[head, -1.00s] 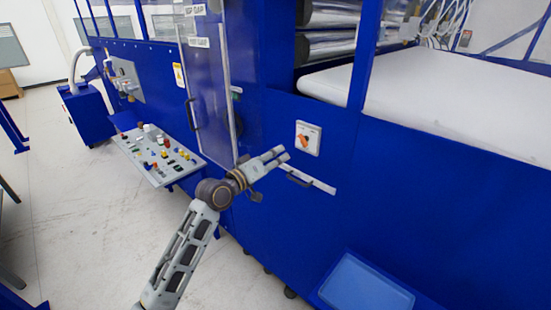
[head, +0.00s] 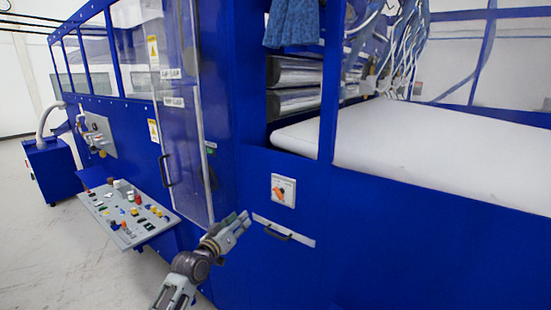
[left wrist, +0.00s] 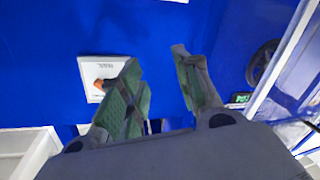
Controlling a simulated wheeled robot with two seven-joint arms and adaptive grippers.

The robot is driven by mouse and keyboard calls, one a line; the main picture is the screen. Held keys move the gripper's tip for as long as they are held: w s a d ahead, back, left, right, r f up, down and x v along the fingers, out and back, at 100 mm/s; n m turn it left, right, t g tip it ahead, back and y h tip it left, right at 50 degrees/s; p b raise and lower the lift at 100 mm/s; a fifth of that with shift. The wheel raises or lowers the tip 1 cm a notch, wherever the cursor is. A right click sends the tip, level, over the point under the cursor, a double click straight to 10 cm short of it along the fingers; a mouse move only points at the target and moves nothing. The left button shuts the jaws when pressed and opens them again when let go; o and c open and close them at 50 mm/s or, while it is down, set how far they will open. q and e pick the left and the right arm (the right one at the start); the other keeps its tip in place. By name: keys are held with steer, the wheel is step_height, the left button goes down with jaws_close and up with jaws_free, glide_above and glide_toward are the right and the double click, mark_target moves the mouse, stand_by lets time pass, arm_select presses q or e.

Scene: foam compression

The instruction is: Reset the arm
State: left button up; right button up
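My left gripper (head: 243,219) shows in the head view in front of the blue machine's panel, its arm coming up from the bottom. It is left of a drawer-like handle (head: 278,231) and below a white switch plate with an orange knob (head: 283,190). In the left wrist view the gripper's two green-padded fingers (left wrist: 158,56) stand apart with nothing between them. The switch plate (left wrist: 100,68) shows there beyond the left finger, partly covered by it. My right gripper is in neither view.
A sloped control panel (head: 128,212) with several coloured buttons juts out at the left. A clear door (head: 183,110) with a dark handle stands behind it. A white foam sheet (head: 410,140) lies on the machine at right. Open floor (head: 40,250) is at far left.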

arm_select(q)
steer(key=w+a+f+m+g+y, duration=0.15)
steer(key=a+f, duration=0.25)
steer(key=f, duration=0.8)
steer(key=w+a+f+n+g+y, duration=0.1)
steer(key=a+f+y, duration=0.3)
steer(key=f, duration=0.8)
steer(key=s+a+f+m+g, duration=0.1)
steer(key=s+a+f, duration=0.1)
steer(key=s+f, duration=0.5)
steer(key=s+a+f+g+y+b, duration=0.1)
steer(key=s+a+f+g, duration=0.1)
steer(key=f, duration=0.9)
steer(key=s+a+f+m+g, duration=0.1)
steer(key=s+a+f, duration=0.1)
steer(key=s+f, duration=0.5)
steer(key=s+a+f+g+b, duration=0.15)
steer(key=s+f+g, duration=0.35)
steer(key=s+f, duration=1.65)
steer(key=s+d+f+g, duration=0.1)
steer(key=s+f, duration=0.3)
steer(key=s, duration=1.1)
steer(key=s+f+g+b, duration=0.1)
steer(key=s+f+g, duration=0.1)
steer(key=s, duration=1.2)
steer(key=shift+s+d+f+y, duration=0.35)
steer(key=shift+s+d+f, duration=0.05)
steer(key=shift+f, duration=0.45)
steer(key=shift+n+g, duration=0.25)
